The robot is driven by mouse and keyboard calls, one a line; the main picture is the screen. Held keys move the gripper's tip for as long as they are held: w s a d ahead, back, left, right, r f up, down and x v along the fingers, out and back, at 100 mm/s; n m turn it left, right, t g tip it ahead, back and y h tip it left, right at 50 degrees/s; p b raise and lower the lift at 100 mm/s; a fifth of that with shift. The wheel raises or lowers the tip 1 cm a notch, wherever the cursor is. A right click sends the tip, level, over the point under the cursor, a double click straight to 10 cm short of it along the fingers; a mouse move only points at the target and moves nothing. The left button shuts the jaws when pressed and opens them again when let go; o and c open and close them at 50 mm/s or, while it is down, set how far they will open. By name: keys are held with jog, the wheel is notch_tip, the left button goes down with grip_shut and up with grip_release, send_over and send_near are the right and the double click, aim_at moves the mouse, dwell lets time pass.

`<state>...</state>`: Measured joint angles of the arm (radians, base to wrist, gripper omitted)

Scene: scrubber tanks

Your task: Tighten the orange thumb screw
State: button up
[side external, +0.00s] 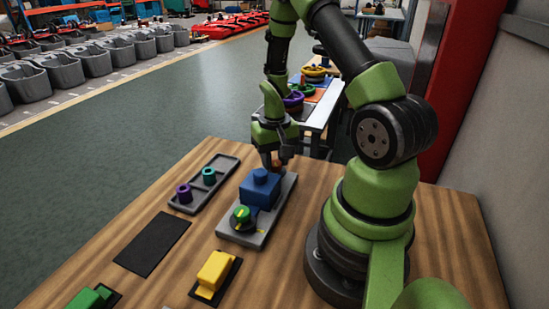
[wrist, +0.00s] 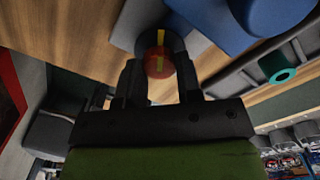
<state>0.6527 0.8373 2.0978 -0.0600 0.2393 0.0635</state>
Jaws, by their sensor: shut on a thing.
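The orange thumb screw (side external: 275,164) is at the far end of a grey plate (side external: 230,235), behind a blue block (side external: 260,187). In the wrist view the screw (wrist: 158,66) looks dark red-orange, with a yellow stripe across a dark round part. My gripper (side external: 278,160) points down over the screw. In the wrist view my gripper (wrist: 160,72) has one finger on each side of the screw and is shut on it. The fingers partly hide the screw in the side view.
A green knob (side external: 242,217) sits at the plate's near end. A grey tray (side external: 219,188) with purple and teal rings lies to the left. A black mat (side external: 152,242), a yellow block (side external: 214,268) and a green block (side external: 88,300) are nearer the camera.

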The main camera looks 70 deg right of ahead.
jog(key=m, duration=0.6)
jog(key=shift+s, duration=0.1)
jog(key=m, duration=0.5)
jog(key=shift+m, duration=0.4)
jog(key=m, duration=0.6)
jog(key=shift+s, duration=0.1)
jog(key=m, duration=0.6)
jog(key=o, duration=0.9)
jog(key=shift+o, duration=0.2)
